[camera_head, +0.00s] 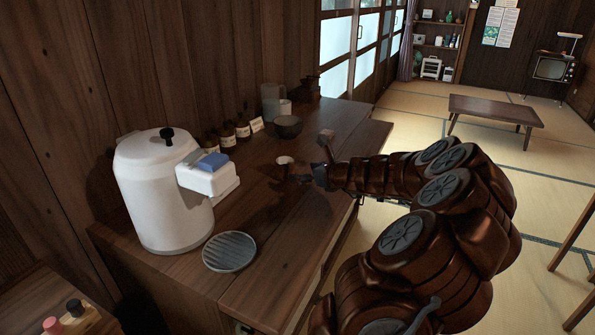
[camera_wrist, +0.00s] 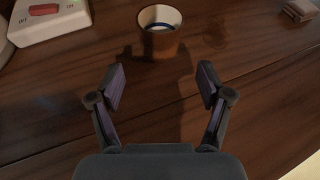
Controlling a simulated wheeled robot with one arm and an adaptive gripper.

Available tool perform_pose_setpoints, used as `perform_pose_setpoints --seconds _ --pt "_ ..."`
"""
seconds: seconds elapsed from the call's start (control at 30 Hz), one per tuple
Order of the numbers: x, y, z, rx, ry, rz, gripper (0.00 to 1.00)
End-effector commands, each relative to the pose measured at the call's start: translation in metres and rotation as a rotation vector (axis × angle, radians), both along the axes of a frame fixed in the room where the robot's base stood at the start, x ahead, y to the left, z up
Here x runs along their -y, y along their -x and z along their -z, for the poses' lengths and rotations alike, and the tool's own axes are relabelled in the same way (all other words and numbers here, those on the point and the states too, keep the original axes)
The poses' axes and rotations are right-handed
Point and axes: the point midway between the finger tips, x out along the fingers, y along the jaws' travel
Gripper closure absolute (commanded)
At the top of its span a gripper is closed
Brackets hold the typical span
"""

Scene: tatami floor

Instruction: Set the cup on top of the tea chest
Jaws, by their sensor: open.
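The cup (camera_wrist: 150,45) is small and brown with a pale inside and a blue ring. It stands upright on the dark wooden counter, and in the head view it shows as a pale rim (camera_head: 284,160) just beyond my gripper (camera_head: 301,174). In the wrist view my gripper (camera_wrist: 161,85) is open and empty. Its two fingers point toward the cup, which sits ahead of the fingertips and roughly centred between them, not touching. Which piece is the tea chest I cannot tell; the dark wooden counter top (camera_head: 275,275) is the large wooden surface under these things.
A white appliance (camera_head: 165,200) stands left, its switch box (camera_wrist: 45,20) near the cup. A round ribbed plate (camera_head: 230,252) lies in front. Behind are small jars (camera_head: 227,138), a dark bowl (camera_head: 288,127) and a pitcher (camera_head: 271,100). A low table (camera_head: 495,108) stands across the tatami.

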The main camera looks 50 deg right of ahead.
Motion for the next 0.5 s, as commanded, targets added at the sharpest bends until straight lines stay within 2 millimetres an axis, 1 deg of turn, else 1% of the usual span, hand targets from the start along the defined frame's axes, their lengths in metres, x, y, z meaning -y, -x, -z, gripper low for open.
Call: perform_pose_setpoints --seconds 0.03,0.2,0.5 --pt "0.000 0.006 -0.003 0.000 0.000 0.001 0.22" --pt "-0.002 0.017 -0.008 0.001 -0.001 0.000 0.22" --pt "-0.002 0.021 -0.009 0.000 0.000 0.000 0.22"
